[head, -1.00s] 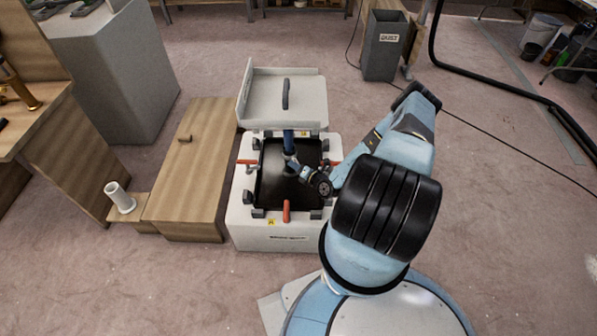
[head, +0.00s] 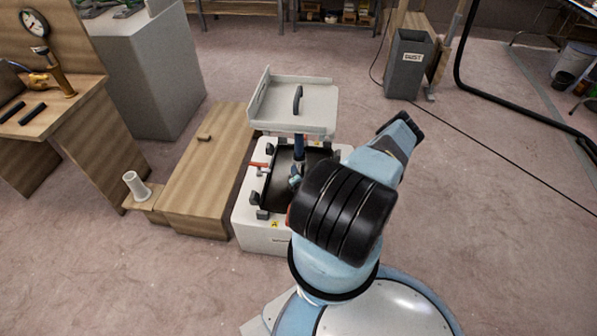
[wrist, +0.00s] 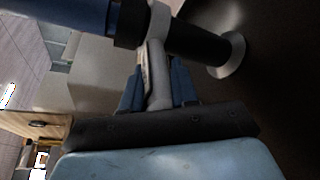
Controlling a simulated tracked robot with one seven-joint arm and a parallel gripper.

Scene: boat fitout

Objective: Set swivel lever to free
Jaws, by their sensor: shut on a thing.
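The swivel lever (wrist: 157,75) is a pale grey lever on the collar of a blue and black post. In the wrist view it lies between the two blue fingers of my gripper (wrist: 157,88), which is shut on it. The post (wrist: 65,18) runs in from the upper left, and its black lower part ends in a light round flange on a dark surface. In the head view the blue post (head: 299,145) stands in the dark opening of a white box. My gripper (head: 295,181) is low beside it, mostly hidden by my arm.
The white box (head: 262,236) has black clamps and a red handle (head: 260,164) on its rim. A pale tray-like lid (head: 275,118) with a black handle is behind it. A wooden box (head: 205,160) stands close on the left. Floor at right is open up to a grey dust bin (head: 407,70).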

